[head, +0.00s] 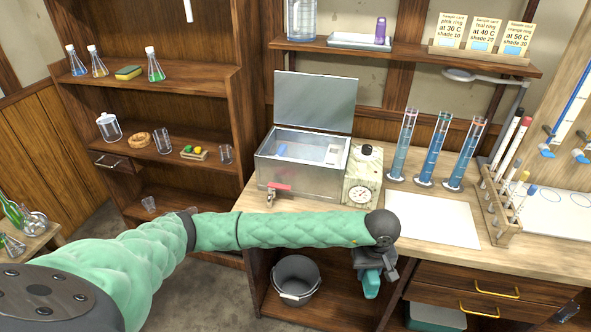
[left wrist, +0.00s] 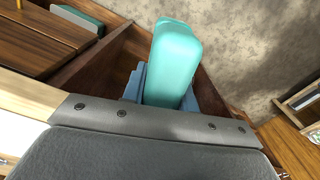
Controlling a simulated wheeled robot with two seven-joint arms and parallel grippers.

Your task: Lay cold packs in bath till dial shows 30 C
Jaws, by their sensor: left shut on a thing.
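My left gripper (head: 373,262) hangs low in front of the bench edge, right of the bath. It is shut on a teal cold pack (head: 371,284), which also fills the middle of the left wrist view (left wrist: 174,60), between bluish fingers. The metal bath (head: 272,176) stands on the bench with its lid (head: 315,101) raised. Small pale and blue shapes show inside it, too small to name. The round dial (head: 362,195) is on a pale block at the bath's right; its reading is too small to tell. A dark shape at the lower right edge may be my right gripper (head: 566,312); its jaws are unclear.
A grey bucket (head: 296,279) stands on the shelf under the bench. Tall blue cylinders (head: 433,148), a white sheet (head: 430,218) and a tube rack (head: 503,222) occupy the bench. A red-handled tap (head: 278,187) juts from the bath.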

